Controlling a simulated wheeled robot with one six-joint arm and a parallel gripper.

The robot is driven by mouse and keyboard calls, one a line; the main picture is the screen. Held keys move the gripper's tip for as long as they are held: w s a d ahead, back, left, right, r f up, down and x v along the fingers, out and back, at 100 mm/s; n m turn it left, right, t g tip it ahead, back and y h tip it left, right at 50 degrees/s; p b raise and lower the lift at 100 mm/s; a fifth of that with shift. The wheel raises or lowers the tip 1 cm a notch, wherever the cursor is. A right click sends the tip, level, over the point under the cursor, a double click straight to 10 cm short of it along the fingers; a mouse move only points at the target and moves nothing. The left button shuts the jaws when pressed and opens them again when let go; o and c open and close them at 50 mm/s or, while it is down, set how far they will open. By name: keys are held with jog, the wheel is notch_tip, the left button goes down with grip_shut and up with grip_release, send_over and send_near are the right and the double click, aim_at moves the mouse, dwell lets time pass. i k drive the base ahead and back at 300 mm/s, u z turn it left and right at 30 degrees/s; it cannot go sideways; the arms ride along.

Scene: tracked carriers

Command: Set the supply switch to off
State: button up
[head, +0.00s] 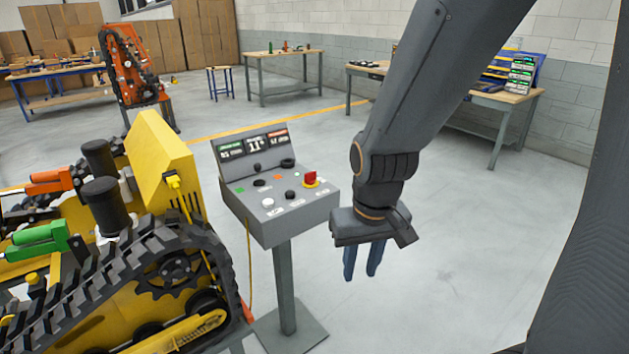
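A grey control console (303,217) stands on a post in the middle of the head view.
A yellow tracked carrier (160,280) stands close to the console's left, with a yellow cable plugged into it. An orange tracked machine (128,70) and workbenches (285,55) are further back. The floor right of the console is clear.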

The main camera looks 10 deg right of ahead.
aim_at(309, 177)
jog(key=u, duration=1)
jog(key=i, duration=0.55)
jog(key=z, duration=0.7)
jog(key=i, duration=0.6)
jog(key=z, duration=0.7)
